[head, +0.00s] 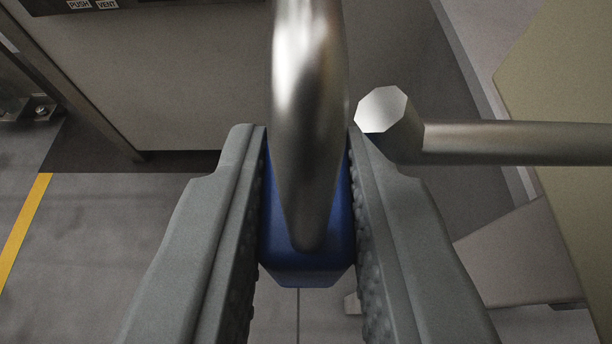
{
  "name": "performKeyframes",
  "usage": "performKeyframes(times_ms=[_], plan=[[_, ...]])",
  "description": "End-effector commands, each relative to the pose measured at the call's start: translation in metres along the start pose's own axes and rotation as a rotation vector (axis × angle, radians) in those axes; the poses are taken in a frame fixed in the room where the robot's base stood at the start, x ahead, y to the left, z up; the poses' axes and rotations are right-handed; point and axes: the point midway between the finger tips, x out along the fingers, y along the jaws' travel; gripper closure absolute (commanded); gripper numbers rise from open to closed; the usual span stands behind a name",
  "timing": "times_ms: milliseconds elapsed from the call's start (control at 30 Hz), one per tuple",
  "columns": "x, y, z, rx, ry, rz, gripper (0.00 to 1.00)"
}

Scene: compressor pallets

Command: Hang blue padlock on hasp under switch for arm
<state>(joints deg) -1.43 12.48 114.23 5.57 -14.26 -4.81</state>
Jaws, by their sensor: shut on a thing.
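A blue padlock (305,265) is held between the two ridged grey fingers of my gripper (307,215), in the middle of the head view. Its thick steel shackle (308,110) rises toward the camera and runs out of the top of the picture. The shackle hides much of the padlock body. My gripper is shut on the padlock's sides. I cannot make out the hasp or the switch in this view.
A metal bar with a faceted end (385,110) reaches in from the right, close to the right finger. A grey cabinet panel (200,80) with PUSH and VENT labels (92,5) stands behind. Grey floor with a yellow line (24,225) lies at left.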

Motion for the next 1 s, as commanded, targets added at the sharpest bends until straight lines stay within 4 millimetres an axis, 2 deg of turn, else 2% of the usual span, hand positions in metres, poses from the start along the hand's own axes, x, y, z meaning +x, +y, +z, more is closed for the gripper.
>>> performKeyframes(times_ms=[500, 1000], plan=[[0.001, 0.025, 0.003, 0.0, 0.0, 0.0, 1.0], [0.003, 0.034, 0.008, -0.001, 0.0, 0.0, 1.0]])
